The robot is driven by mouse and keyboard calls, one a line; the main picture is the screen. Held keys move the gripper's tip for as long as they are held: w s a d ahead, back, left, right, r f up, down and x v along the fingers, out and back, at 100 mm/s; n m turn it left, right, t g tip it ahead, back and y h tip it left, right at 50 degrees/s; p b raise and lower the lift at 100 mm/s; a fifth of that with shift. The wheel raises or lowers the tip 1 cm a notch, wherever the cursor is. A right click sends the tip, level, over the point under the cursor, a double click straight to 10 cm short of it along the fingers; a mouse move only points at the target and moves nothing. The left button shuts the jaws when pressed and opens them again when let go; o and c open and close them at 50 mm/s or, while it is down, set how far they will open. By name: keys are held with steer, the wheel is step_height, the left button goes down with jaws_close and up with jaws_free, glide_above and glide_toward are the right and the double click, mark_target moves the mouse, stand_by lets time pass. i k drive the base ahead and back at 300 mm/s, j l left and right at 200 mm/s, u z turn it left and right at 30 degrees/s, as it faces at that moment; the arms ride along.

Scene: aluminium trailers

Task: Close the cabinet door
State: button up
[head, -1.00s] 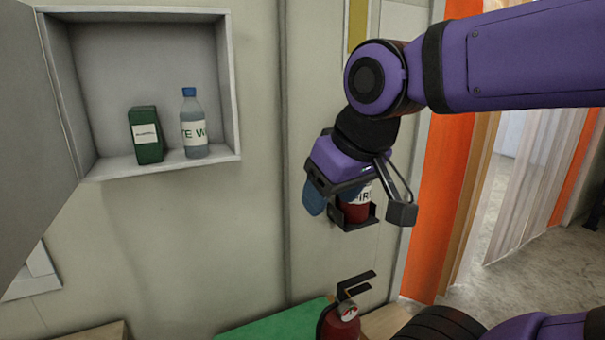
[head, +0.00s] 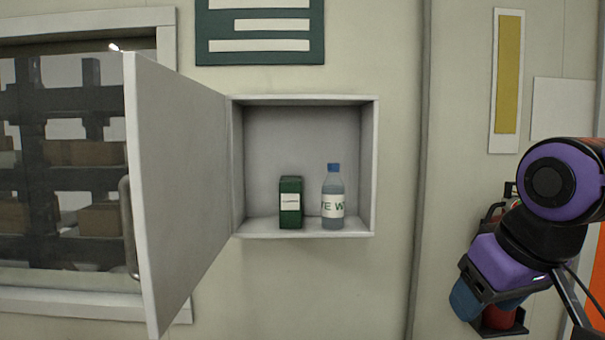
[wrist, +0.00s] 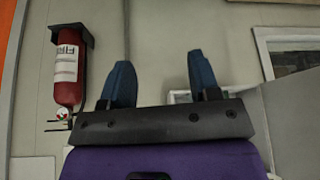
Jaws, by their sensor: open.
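The white wall cabinet (head: 304,101) stands open in the head view. Its door (head: 190,185) is hinged on the cabinet's left side and swings out toward me, with a metal bar handle (head: 127,227) near its free edge. A green box (head: 290,203) and a clear bottle with a blue cap (head: 332,200) stand upright inside. My gripper (head: 478,309) is at the lower right, well to the right of the cabinet and apart from the door. In the wrist view its two blue fingers (wrist: 163,84) are spread with nothing between them.
A red fire extinguisher (wrist: 67,75) is mounted on the wall near my gripper; it is mostly hidden behind the gripper in the head view. A window (head: 70,160) with shelves behind it is left of the door. A green sign (head: 260,32) hangs above the cabinet.

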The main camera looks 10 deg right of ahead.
mark_target(176, 124)
steer(key=k+j, duration=0.4)
steer(key=j, duration=0.55)
steer(key=k+j, duration=0.1)
steer(key=j, duration=0.6)
steer(key=k+j+u, duration=0.1)
steer(key=j, duration=0.55)
steer(key=i+j, duration=0.15)
steer(key=j, duration=0.25)
steer(key=i+j, duration=0.1)
steer(key=j, duration=0.3)
